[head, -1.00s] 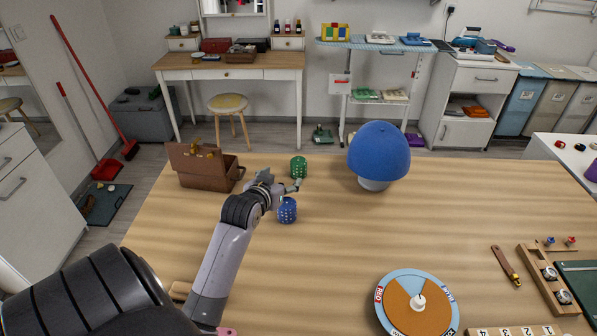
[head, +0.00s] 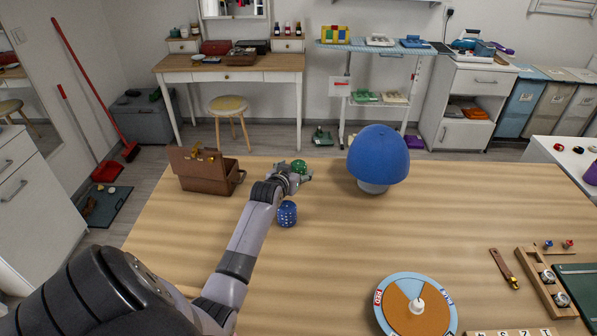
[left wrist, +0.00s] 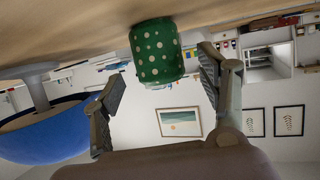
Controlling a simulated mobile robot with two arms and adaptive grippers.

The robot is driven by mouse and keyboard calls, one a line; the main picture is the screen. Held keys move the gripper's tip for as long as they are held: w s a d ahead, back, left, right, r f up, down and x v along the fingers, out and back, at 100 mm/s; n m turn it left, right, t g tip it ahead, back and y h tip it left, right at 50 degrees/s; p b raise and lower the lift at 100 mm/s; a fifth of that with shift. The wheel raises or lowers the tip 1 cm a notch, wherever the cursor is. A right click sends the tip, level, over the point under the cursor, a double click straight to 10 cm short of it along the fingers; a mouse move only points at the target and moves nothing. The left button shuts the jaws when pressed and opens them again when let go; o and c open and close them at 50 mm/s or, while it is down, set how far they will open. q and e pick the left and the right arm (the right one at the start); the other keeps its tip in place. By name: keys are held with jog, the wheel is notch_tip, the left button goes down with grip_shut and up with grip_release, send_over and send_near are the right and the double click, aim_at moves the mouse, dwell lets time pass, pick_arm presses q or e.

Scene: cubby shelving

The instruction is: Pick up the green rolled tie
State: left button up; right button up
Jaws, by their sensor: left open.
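The green rolled tie (head: 299,166) has white dots and stands on the wooden table's far side. In the head view its lower part is hidden behind my left gripper (head: 297,178). In the left wrist view, turned nearly upside down, the green tie (left wrist: 156,52) shows between and just beyond the two fingers of my open left gripper (left wrist: 162,85). Its jaws are apart and not closed on it. A blue rolled tie (head: 287,214) with dots stands nearer, beside my left arm. My right gripper is not in view.
A blue dome on a white base (head: 378,156) stands right of the green tie; it also shows in the left wrist view (left wrist: 45,130). A brown open case (head: 205,172) stands left. The wooden table (head: 330,250) is clear in its middle.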

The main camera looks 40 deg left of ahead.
aim_at(296, 170)
pick_arm(q)
jog(key=shift+x, duration=1.95)
jog(key=shift+c, duration=0.3)
jog(key=c, duration=1.2)
